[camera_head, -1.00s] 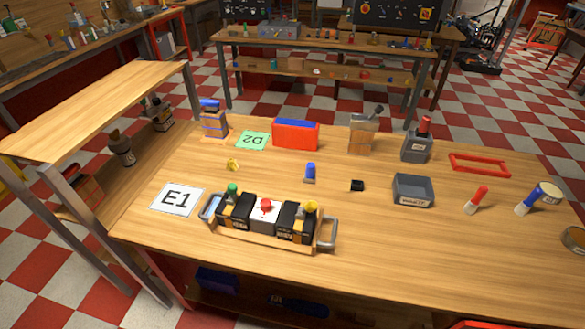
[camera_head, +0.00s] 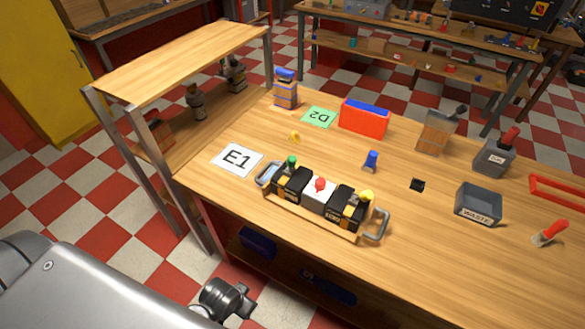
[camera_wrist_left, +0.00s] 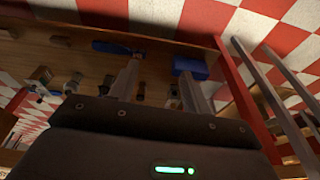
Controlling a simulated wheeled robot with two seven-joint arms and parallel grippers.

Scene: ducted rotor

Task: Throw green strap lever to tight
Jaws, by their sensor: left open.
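The lever with the green knob (camera_head: 292,161) is at the left end of a wooden carrier with grey end handles (camera_head: 377,228) on the workbench. The knob stands up above a black block, but the lever's exact angle is too small to tell. A red knob (camera_head: 320,184) is in the middle and a yellow knob (camera_head: 366,196) is at the right end. My left arm comes in at the lower left, below the bench's front edge and clear of the carrier. In the left wrist view my left gripper (camera_wrist_left: 160,72) is open and empty. My right gripper is not in view.
A shelf unit (camera_head: 180,75) stands left of the carrier. The E1 card (camera_head: 236,160), green D2 card (camera_head: 319,117), red-blue box (camera_head: 364,119) and waste bin (camera_head: 478,205) lie around it. Blue items (camera_head: 327,285) are on the lower shelf.

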